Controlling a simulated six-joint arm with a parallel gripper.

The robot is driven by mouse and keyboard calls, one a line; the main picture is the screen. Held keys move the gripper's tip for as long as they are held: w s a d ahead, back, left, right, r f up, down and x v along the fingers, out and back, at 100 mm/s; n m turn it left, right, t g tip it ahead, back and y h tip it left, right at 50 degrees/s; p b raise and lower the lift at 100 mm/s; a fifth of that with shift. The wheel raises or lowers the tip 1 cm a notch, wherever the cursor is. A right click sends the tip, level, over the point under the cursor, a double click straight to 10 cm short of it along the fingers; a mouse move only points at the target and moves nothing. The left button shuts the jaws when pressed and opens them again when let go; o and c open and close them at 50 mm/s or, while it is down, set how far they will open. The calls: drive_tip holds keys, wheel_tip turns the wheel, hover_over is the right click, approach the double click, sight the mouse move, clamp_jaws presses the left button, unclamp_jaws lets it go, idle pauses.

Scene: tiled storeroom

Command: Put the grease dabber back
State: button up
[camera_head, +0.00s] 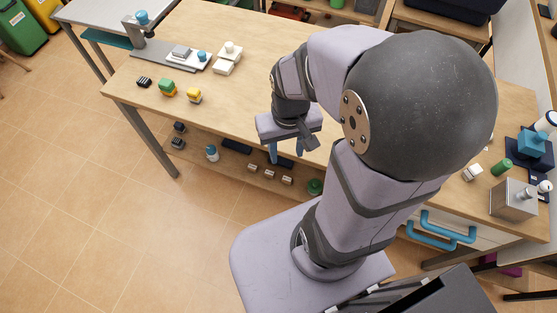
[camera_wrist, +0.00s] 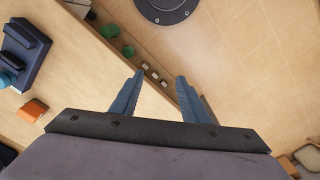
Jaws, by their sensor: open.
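My gripper (camera_head: 286,153) hangs near the front edge of the wooden table, its blue fingers apart and pointing down. In the wrist view the gripper (camera_wrist: 160,75) has nothing between its fingers; the table edge and floor lie beyond. I cannot tell for certain which thing is the grease dabber. A steel box (camera_head: 511,204) with a pale cylinder-shaped piece at its top stands at the right end of the table. A white round knob (camera_head: 545,186) shows beside it, partly cut off by the picture edge. My arm hides the table's middle right.
A green cylinder (camera_head: 501,168), a white block (camera_head: 472,172) and a blue block (camera_head: 530,143) are near the steel box. A lower shelf holds small items.

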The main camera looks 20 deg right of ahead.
drive_tip(key=s+a, duration=0.1)
drive_tip(key=s+a+n, duration=0.1)
drive_tip(key=a, duration=0.1)
drive_tip(key=shift+a+f+n, duration=0.15)
drive_tip(key=shift+n, duration=0.15)
wheel_tip(320, 180, up, 5)
drive_tip(key=p, duration=0.5)
wheel_tip(320, 180, down, 20)
drive_tip(key=b, duration=2)
drive_tip(key=shift+f, duration=0.2)
